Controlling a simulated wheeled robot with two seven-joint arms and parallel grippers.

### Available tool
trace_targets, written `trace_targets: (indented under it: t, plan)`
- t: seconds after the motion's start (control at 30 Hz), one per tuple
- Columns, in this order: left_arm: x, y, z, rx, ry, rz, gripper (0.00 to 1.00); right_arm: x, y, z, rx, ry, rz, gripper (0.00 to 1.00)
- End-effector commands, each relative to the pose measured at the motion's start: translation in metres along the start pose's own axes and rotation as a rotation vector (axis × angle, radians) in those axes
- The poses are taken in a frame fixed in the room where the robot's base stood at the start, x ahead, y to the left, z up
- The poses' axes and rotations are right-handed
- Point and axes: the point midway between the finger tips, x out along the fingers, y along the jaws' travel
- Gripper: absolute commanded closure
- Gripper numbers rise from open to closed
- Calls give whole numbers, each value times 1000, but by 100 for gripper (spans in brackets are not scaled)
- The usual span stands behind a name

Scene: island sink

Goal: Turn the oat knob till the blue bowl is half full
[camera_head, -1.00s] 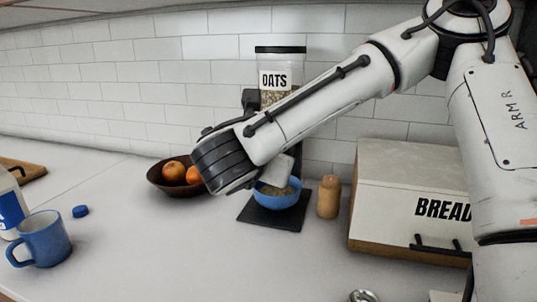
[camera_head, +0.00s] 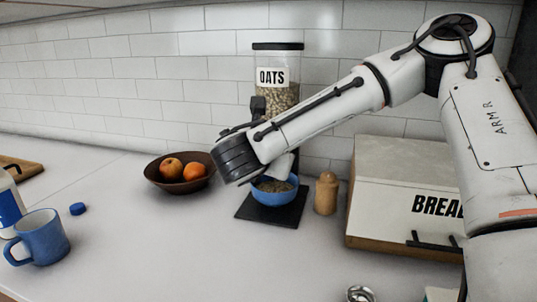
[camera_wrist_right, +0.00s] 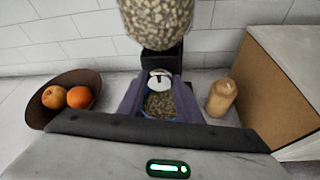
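The oat dispenser (camera_head: 276,92) stands against the tiled wall, its clear jar labelled OATS and holding oats. The blue bowl (camera_head: 275,194) sits below it with oats in it, up to roughly the middle or a little higher. My right gripper (camera_wrist_right: 162,79) reaches in front of the dispenser. In the wrist view its two fingers stand on either side of the white oat knob (camera_wrist_right: 160,77) and appear shut on it. Oats in the bowl show between and below the fingers. In the head view my wrist hides the knob and part of the dispenser. My left gripper is not in view.
A dark mat (camera_head: 262,216) lies under the bowl. A fruit bowl (camera_head: 158,183) is left, a wooden shaker (camera_head: 326,196) and bread box (camera_head: 390,205) right. A blue mug (camera_head: 42,238) and blue cap (camera_head: 77,209) are far left. The front counter middle is clear.

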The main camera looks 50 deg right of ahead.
Motion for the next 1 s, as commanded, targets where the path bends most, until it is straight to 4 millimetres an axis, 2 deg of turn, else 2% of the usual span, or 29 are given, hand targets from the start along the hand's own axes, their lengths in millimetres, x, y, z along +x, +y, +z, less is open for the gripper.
trace_targets:
  t: [0.13, 0.3, 0.47, 0.77, 0.8, 0.9, 1.0]
  plan:
    - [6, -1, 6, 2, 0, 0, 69, 1, -1, -2, 31, -1, 12, 90]
    - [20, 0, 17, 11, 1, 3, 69, 2, -3, -5, 151, -2, 62, 90]
    - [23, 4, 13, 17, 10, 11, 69, 1, -2, -2, 223, -1, 92, 90]
    - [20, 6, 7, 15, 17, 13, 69, 0, -2, 0, 230, 0, 95, 90]
    - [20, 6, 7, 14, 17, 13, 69, 0, -2, 0, 229, 0, 95, 63]
    - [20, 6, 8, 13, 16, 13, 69, 0, -2, 0, 229, 1, 95, 49]
    - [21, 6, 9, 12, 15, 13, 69, 0, -2, 0, 229, 0, 95, 49]
